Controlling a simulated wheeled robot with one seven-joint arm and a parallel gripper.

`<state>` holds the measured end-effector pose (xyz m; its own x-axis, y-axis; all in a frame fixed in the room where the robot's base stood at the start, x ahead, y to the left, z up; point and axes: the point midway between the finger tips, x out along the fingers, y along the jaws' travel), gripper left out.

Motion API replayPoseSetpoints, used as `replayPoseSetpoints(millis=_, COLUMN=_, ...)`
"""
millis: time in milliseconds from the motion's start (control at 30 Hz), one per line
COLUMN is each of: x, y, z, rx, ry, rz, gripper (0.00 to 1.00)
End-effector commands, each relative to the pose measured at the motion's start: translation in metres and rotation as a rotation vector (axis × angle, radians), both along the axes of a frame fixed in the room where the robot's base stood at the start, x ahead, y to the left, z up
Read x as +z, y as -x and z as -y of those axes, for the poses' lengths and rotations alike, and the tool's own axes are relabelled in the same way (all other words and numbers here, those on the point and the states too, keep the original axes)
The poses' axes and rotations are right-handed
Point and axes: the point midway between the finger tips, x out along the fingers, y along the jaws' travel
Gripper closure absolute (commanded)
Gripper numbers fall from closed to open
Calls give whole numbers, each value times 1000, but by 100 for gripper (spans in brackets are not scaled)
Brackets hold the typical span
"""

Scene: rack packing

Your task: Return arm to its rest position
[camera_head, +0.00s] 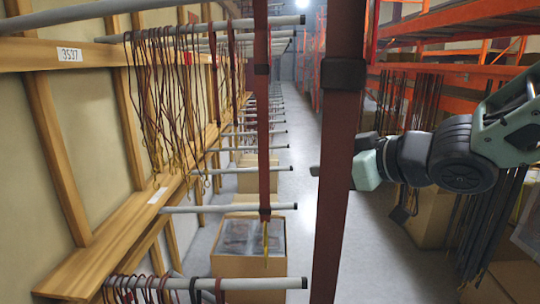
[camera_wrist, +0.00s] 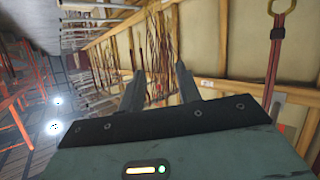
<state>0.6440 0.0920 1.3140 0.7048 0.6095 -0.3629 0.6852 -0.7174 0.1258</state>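My arm comes in from the right in the head view. My gripper (camera_head: 316,171) points left, with its middle partly hidden behind a wide dark red strap (camera_head: 343,110). In the wrist view my gripper (camera_wrist: 159,74) shows two dark fingers standing apart, with nothing visible held between them. Behind the fingers are the wooden wall and hanging cords, at a distance.
Grey rods (camera_head: 231,208) stick out from the wooden rack (camera_head: 95,245) at left, some with hanging cords (camera_head: 160,90). A narrower red strap (camera_head: 264,130) hangs nearby. A cardboard box (camera_head: 240,266) stands below. Orange shelving (camera_head: 450,15) is at right.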

Motion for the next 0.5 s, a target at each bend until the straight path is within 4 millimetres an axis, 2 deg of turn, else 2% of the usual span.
replayPoseSetpoints(millis=33, x=-21, y=9, z=-2, rx=-44, ry=53, rz=-56, gripper=66)
replayPoseSetpoints(millis=167, x=-73, y=44, z=5, rx=-150, ry=206, rz=-246, gripper=66)
replayPoseSetpoints(millis=267, x=-111, y=87, z=11, rx=-191, ry=331, rz=-422, gripper=66)
replayPoseSetpoints(millis=300, x=-125, y=108, z=13, rx=-197, ry=381, rz=-495, gripper=66)
replayPoseSetpoints(millis=400, x=-151, y=160, z=19, rx=-190, ry=491, rz=-671, gripper=66)
replayPoseSetpoints(millis=500, x=-165, y=206, z=24, rx=-164, ry=575, rz=-817, gripper=66)
